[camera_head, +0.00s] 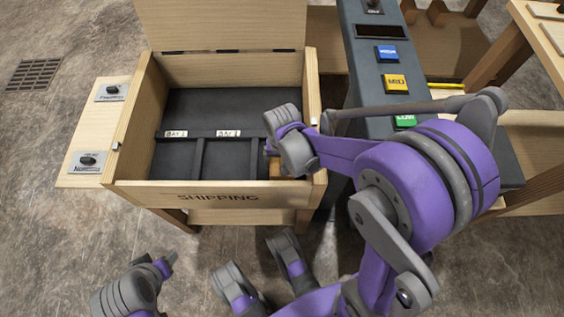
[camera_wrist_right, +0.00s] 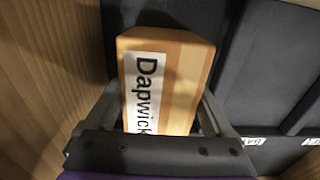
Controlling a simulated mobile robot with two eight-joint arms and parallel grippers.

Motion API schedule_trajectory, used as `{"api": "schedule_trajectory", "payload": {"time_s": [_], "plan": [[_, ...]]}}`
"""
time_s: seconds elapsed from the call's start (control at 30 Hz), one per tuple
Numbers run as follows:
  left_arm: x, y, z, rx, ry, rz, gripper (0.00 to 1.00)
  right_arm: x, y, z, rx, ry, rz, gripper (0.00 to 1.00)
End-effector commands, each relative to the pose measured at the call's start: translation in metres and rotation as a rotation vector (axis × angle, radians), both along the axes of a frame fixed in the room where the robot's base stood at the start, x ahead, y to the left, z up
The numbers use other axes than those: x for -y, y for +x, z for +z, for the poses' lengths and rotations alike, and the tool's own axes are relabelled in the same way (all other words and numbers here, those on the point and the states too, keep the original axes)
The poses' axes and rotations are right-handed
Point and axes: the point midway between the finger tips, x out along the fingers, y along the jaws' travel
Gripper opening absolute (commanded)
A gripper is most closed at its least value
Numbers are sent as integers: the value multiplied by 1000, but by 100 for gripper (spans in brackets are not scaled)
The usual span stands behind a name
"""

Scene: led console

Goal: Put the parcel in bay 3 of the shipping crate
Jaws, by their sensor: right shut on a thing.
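The shipping crate (camera_head: 222,197) is wooden, with its lid raised and a dark interior split by low dividers. White labels mark bay 1 (camera_head: 176,134) and bay 2 (camera_head: 228,134); bay 3's label is hidden behind my right gripper. My right gripper (camera_head: 275,153) reaches into the crate's right side. In the right wrist view, its fingers are shut on the parcel (camera_wrist_right: 180,75), a tan box labelled "Dapwick", between the wooden wall and a dark divider. Whether the parcel touches the floor cannot be told. My left arm (camera_head: 130,290) shows low left; its fingertips are unclear.
A dark console (camera_head: 372,60) with blue (camera_head: 387,54), yellow (camera_head: 395,82) and green (camera_head: 405,120) buttons stands right of the crate. Two switch plates (camera_head: 112,92) (camera_head: 88,160) sit on a board at the crate's left. A wooden table (camera_head: 545,35) stands far right.

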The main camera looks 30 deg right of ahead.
Motion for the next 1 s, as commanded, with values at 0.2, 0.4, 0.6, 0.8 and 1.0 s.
{"api": "schedule_trajectory", "payload": {"time_s": [0.2,0.4,0.6,0.8,1.0], "plan": [[0,0,-3,-1,0,0,58,0,0,-3,0,0,0,100],[0,0,-2,0,0,0,58,0,0,-3,0,0,0,100],[0,-1,6,1,0,0,58,0,-1,14,0,0,0,100],[0,-4,25,7,0,0,58,0,-1,58,1,-1,0,100],[0,-5,41,12,0,0,58,0,0,98,1,0,0,100]]}}
